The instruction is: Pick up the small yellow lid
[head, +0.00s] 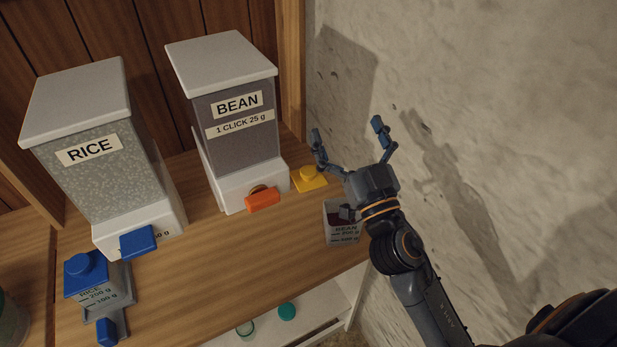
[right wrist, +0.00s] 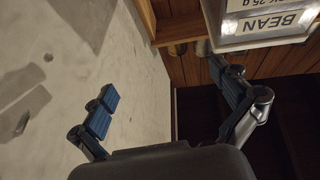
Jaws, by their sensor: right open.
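The small yellow lid (head: 308,179) lies on the wooden shelf to the right of the bean dispenser, its round knob facing up. My right gripper (head: 348,130) is open and empty, above and to the right of the lid in the head view, with its fingers pointing up toward the wall. In the right wrist view its two fingers (right wrist: 170,105) are spread apart with nothing between them, and the lid does not show there. The bean jar (head: 336,226), open and labelled BEAN, stands below the lid, partly hidden by my right arm. My left gripper is not in view.
The bean dispenser (head: 232,130) with an orange lever (head: 263,200) stands just left of the lid. The rice dispenser (head: 95,150) and a blue-lidded rice jar (head: 90,280) are at the left. A rough wall (head: 480,120) bounds the right. Green lids (head: 287,311) lie on a lower shelf.

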